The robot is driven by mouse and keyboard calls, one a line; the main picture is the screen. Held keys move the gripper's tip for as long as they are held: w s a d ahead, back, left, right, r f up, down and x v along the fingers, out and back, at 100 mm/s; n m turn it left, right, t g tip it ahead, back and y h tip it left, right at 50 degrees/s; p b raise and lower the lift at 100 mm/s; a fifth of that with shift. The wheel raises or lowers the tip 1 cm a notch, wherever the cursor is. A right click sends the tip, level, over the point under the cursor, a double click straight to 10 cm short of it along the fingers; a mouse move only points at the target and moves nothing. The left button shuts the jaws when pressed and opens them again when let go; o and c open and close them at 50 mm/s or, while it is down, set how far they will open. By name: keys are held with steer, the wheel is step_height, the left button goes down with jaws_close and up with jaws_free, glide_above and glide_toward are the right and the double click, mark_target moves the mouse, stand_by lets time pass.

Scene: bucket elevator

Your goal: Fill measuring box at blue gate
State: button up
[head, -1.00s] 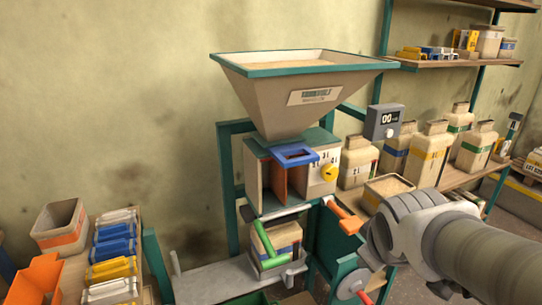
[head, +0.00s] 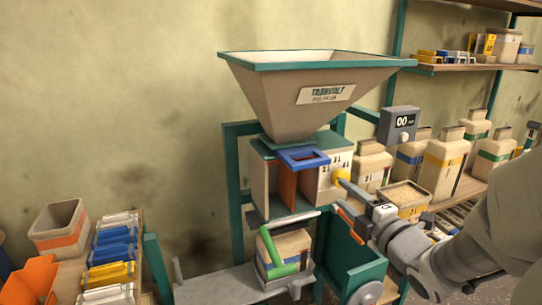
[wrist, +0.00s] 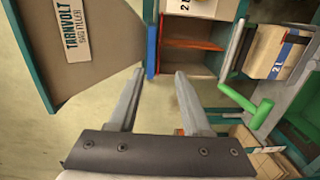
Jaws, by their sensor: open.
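The blue gate (head: 303,158) is a blue frame under the hopper (head: 310,95); it shows edge-on in the wrist view (wrist: 153,50). Below it is the measuring box (head: 258,185), open at the front, with a red-brown divider (head: 287,185). A yellow knob (head: 341,176) sits on its right panel beside volume marks. My gripper (head: 342,197) is open and empty, in front of the right panel near the knob. In the wrist view its fingertips (wrist: 160,73) point toward the blue gate, with no contact visible. The box's inside is partly hidden.
A green handle (head: 280,268) hangs before a labelled bag (head: 290,243) under the box. An orange handle (head: 349,221) is close to my gripper. The counter (head: 398,124) reads 00. Shelves with containers (head: 443,165) stand right; bins and packets (head: 108,255) stand left.

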glide_toward(294, 149)
steer(key=w+f, duration=0.1)
steer(key=w, duration=0.4)
steer(key=shift+a+f+n+y, duration=0.1)
steer(key=shift+a+n+y, duration=0.2)
steer(key=shift+y, duration=0.1)
jaws_close()
steer(key=shift+d, duration=0.1)
stand_by(1.2)
